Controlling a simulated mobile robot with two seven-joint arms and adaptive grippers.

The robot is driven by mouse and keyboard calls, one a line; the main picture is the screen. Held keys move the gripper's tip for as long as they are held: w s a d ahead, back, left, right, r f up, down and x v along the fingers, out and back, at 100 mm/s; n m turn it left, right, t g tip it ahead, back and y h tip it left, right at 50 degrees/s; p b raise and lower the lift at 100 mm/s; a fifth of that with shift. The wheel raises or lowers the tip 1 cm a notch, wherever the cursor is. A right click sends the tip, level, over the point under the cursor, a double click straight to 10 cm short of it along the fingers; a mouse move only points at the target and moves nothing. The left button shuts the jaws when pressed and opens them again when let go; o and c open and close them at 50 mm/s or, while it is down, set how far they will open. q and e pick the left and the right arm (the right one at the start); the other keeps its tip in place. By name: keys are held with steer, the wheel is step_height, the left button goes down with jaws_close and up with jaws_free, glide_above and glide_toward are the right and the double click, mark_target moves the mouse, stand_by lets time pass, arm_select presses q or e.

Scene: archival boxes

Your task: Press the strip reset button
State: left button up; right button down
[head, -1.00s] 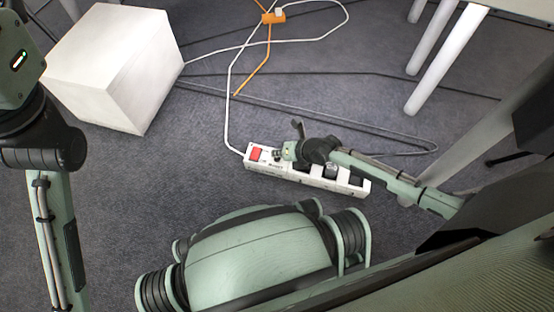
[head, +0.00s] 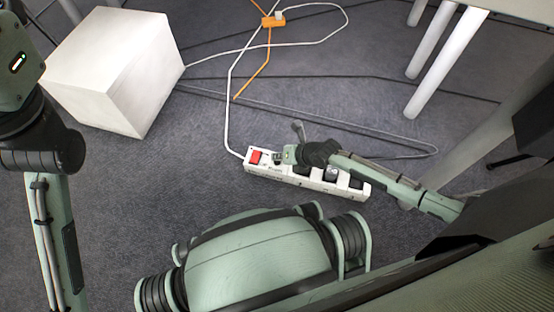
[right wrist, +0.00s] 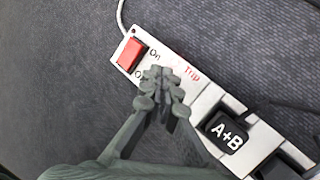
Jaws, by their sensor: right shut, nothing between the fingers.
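A white power strip (head: 349,187) lies on the carpet in the middle of the head view. At its left end is a red rocker switch (head: 255,157), which also shows in the right wrist view (right wrist: 130,54) beside "On" lettering. My right gripper (head: 279,158) is over the strip, just right of the red switch. In the right wrist view its fingertips (right wrist: 162,86) are together and empty, beside the red "Trip" lettering (right wrist: 192,73). I see no separate reset button; the fingers cover that part of the strip. Whether they touch it I cannot tell. My left gripper is out of view.
A black plug marked "A+B" (right wrist: 228,130) sits in the strip near the fingers, with more black plugs further right. White and dark cables cross the carpet. A white box (head: 110,70) stands upper left, white table legs (head: 447,58) upper right.

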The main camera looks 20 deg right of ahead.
mark_target(278, 162)
stand_by(0.4)
steer(key=shift+f, duration=0.45)
steer(key=shift+r, duration=0.45)
step_height(278, 162, up, 6)
steer(key=p, duration=0.5)
steer(key=shift+p, duration=0.4)
stand_by(0.7)
